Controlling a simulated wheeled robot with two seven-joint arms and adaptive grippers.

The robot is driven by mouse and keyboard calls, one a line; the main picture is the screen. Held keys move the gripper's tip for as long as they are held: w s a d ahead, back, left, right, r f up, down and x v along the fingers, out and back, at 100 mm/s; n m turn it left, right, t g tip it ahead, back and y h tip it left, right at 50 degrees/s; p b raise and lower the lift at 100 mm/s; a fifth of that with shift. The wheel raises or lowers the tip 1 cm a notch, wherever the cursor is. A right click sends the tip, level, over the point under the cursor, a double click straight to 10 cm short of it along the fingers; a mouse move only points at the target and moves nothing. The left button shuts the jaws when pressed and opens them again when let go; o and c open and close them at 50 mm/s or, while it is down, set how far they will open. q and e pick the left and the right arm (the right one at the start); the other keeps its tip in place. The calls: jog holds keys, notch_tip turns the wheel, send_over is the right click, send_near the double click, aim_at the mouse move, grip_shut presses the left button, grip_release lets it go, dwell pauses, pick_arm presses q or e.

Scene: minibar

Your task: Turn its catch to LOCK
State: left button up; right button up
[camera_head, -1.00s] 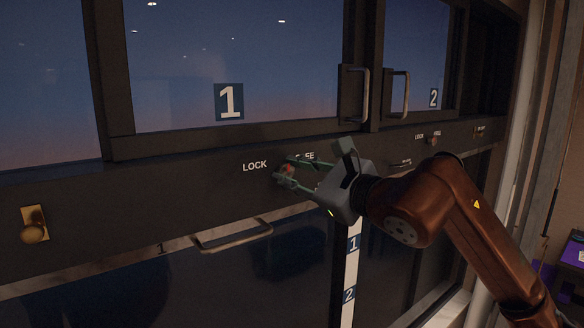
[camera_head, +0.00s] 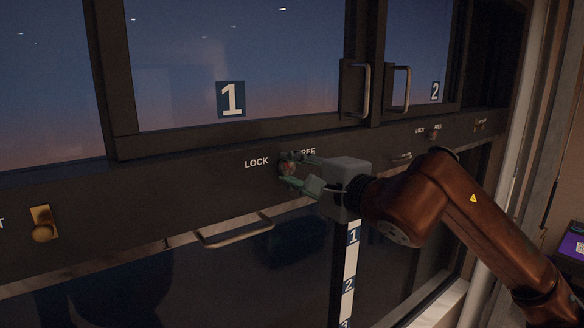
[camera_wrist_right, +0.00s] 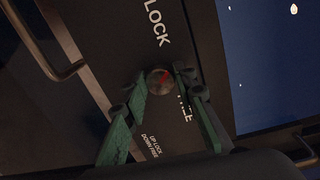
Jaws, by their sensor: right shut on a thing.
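The catch is a small round knob (camera_head: 287,167) on the dark rail below window 1, between the words LOCK (camera_head: 257,162) and FREE (camera_head: 308,152). In the right wrist view the knob (camera_wrist_right: 160,80) shows a slanting red mark on its face; which end of the mark points is hard to tell. My right gripper (camera_head: 289,167) is shut on the knob, with one green finger on each side of it. The fingers also show in the right wrist view (camera_wrist_right: 160,84), where one partly covers FREE. My left gripper is not in view.
A bar handle (camera_head: 235,232) sits below the rail, left of the knob. Upright handles (camera_head: 365,90) stand on the window frames above. A brass fitting (camera_head: 42,224) is at the far left. A second knob (camera_head: 434,134) with labels is farther right on the rail.

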jog(key=shift+n, duration=0.6)
jog(key=o, duration=1.1)
jog(key=shift+s, duration=0.1)
jog(key=v, duration=1.2)
jog(key=shift+f, duration=0.1)
